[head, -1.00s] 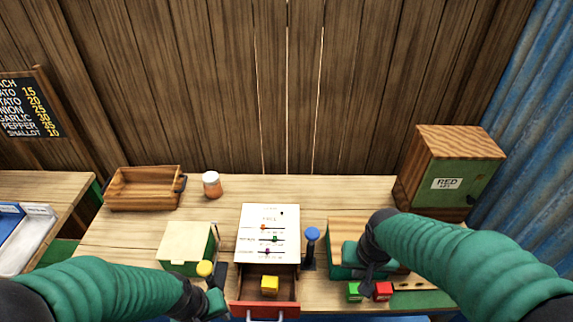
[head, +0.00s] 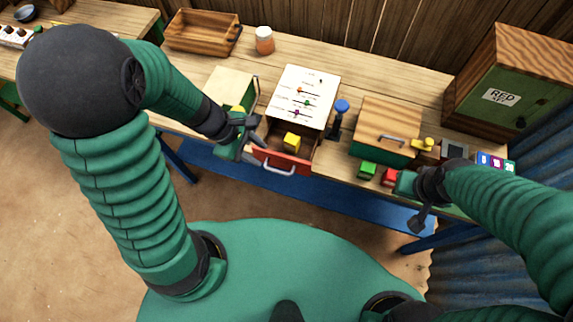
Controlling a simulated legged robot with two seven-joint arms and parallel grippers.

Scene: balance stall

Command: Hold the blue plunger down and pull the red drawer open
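The red drawer (head: 268,158) of the white-topped cabinet (head: 311,78) is pulled out, with a silver handle on its front. A yellow block (head: 291,141) lies in it. The blue plunger (head: 341,106) stands to the right of the cabinet, its dark stem showing below the cap; nothing touches it. My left gripper (head: 245,138) is by the left end of the drawer front; its fingers look apart, and whether it touches the drawer is unclear. My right gripper (head: 410,202) is at the table's front edge, right of the plunger, its fingers apart and empty.
A wooden-topped green box (head: 386,120) stands right of the plunger, with a green block (head: 368,169) and a red block (head: 390,176) before it. A pale-topped green box (head: 229,85), wooden tray (head: 203,32) and jar (head: 264,40) are at left. A green cabinet (head: 510,88) stands at right.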

